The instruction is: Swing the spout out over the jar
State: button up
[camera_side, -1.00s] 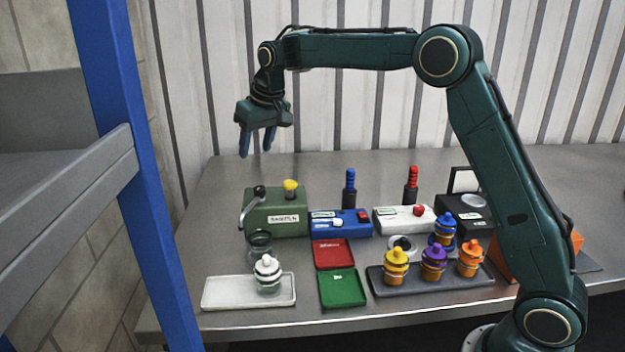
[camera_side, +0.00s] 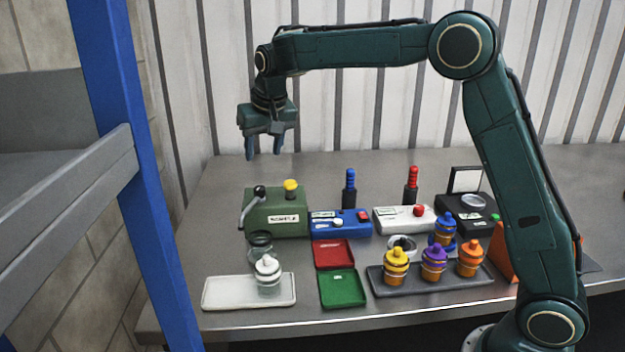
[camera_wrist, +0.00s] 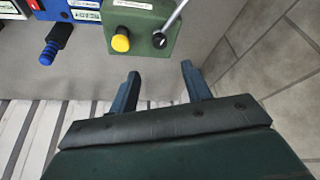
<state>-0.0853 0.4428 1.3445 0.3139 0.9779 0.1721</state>
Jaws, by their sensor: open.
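A green box (camera_side: 276,216) with a yellow button (camera_side: 290,185) stands at the left of the bench. A silver bent arm with a black ball (camera_side: 259,191) is on its left side; I cannot tell for sure whether this is the spout. The box (camera_wrist: 139,20) and silver arm (camera_wrist: 173,17) also show in the wrist view. An open glass jar (camera_side: 260,244) stands just in front of the box. My gripper (camera_side: 264,153) is open and empty, above and behind the box, touching nothing. Its fingers (camera_wrist: 160,75) point toward the box in the wrist view.
A white-lidded jar (camera_side: 268,271) stands on a white tray (camera_side: 220,292). A blue box (camera_side: 338,224) is right of the green box, with a blue-handled post (camera_side: 349,187) behind. Red (camera_side: 333,252) and green (camera_side: 342,289) trays lie in front. Bench behind the green box is clear.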

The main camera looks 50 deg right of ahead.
aim_at(260, 187)
jog(key=x, duration=1.2)
jog(key=shift+w+d+r, duration=0.1)
grip_shut()
